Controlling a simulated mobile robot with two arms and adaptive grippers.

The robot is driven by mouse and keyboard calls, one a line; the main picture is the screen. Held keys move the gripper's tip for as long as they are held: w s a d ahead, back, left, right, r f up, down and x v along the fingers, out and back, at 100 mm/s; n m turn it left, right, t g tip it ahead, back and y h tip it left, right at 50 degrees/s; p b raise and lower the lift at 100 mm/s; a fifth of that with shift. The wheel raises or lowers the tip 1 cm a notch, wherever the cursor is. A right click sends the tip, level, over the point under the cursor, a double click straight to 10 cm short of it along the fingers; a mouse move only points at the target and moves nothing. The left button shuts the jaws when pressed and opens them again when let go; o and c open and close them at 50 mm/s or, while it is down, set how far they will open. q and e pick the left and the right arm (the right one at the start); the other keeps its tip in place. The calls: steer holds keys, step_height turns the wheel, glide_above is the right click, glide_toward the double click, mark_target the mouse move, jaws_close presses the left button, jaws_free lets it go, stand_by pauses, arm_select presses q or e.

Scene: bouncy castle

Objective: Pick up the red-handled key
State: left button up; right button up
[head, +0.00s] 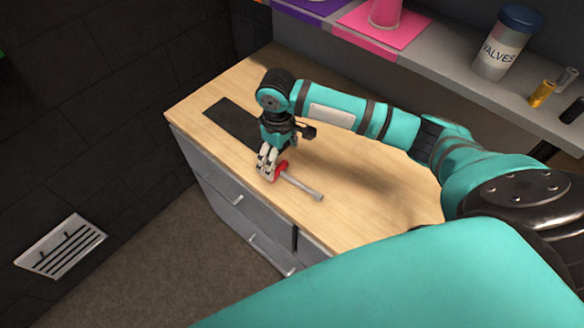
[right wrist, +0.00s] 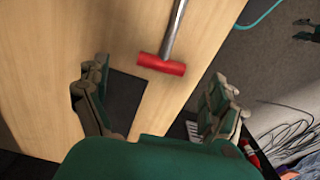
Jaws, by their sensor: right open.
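The red-handled key (head: 302,186) lies on the wooden top of the cabinet, its metal shaft pointing right and toward the front edge. My right gripper (head: 268,168) is low over the top at the handle end and partly hides the red handle. In the right wrist view, the red crossbar handle (right wrist: 162,64) lies ahead of the open fingers of the right gripper (right wrist: 158,80), in the gap between them as seen. Nothing is held. Whether a finger touches the handle cannot be told.
The cabinet top (head: 360,200) is otherwise mostly clear, with a dark flat strip (head: 232,118) behind the gripper. A grey shelf (head: 450,75) at the back right holds a VALVES jar (head: 503,45) and small cylinders (head: 541,94). The cabinet's front edge drops to the floor.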

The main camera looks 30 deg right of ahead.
mark_target(280, 171)
steer(key=shift+s+a+f, duration=0.1)
steer(key=shift+f, duration=0.3)
step_height(280, 171, down, 4)
steer(key=shift+r+p, duration=0.15)
steer(key=shift+p, duration=0.65)
steer(key=shift+f, duration=0.5)
arm_select(q)
steer(key=shift+w+d+r, duration=0.1)
steer(key=shift+w+r, duration=0.15)
steer(key=shift+r, duration=0.2)
steer(key=shift+w+d+r, duration=0.1)
steer(key=shift+w+r, duration=0.1)
steer(key=shift+r, duration=0.25)
arm_select(e)
steer(key=c, duration=1.3)
steer(key=shift+r, duration=0.1)
steer(key=shift+c, duration=0.2)
